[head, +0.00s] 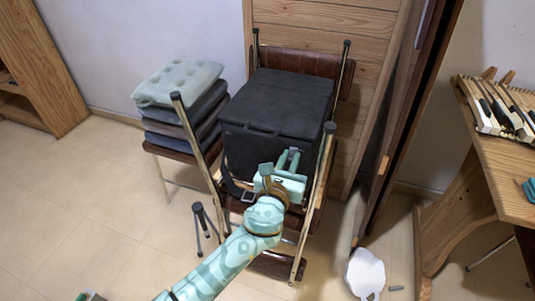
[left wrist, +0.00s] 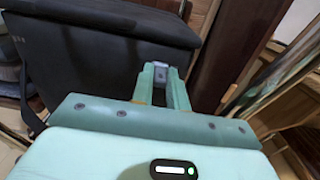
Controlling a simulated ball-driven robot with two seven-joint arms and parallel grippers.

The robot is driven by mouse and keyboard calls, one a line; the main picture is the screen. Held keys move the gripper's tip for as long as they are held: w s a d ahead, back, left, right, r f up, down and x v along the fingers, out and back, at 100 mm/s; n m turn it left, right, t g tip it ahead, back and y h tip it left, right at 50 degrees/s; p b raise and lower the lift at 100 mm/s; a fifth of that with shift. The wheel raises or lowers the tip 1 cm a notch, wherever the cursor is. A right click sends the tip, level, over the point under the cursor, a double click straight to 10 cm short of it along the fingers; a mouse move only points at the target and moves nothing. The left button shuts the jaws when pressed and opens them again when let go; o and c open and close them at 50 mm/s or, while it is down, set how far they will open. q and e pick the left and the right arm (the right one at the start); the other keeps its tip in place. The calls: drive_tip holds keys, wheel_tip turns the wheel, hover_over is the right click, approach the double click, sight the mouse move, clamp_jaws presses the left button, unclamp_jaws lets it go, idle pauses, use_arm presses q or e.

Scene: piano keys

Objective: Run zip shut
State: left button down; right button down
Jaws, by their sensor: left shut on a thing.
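A black box-shaped bag (head: 290,95) rests on a brown chair with metal legs. It also fills the upper left of the left wrist view (left wrist: 100,62). My left gripper (head: 291,158) is at the bag's front face, near its right side. In the left wrist view my left gripper (left wrist: 165,75) has its fingertips shut on a small grey piece, which looks like a zip pull (left wrist: 161,66), at the bag's right edge. The zip's track is too dark to make out. My right gripper is not in view.
Chair legs (head: 328,150) stand upright close on both sides of the bag. A stack of cushions (head: 180,90) is at the left. A wooden desk with piano keys (head: 505,108) is at the right. A white object (head: 365,272) lies on the floor.

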use_arm(q)
drive_tip(key=shift+s+d+f, duration=0.1)
drive_tip(key=shift+s+d, duration=0.1)
drive_tip(key=shift+d, duration=0.55)
drive_tip(key=c, duration=1.4)
unclamp_jaws()
drive_tip(key=shift+s+d, duration=0.1)
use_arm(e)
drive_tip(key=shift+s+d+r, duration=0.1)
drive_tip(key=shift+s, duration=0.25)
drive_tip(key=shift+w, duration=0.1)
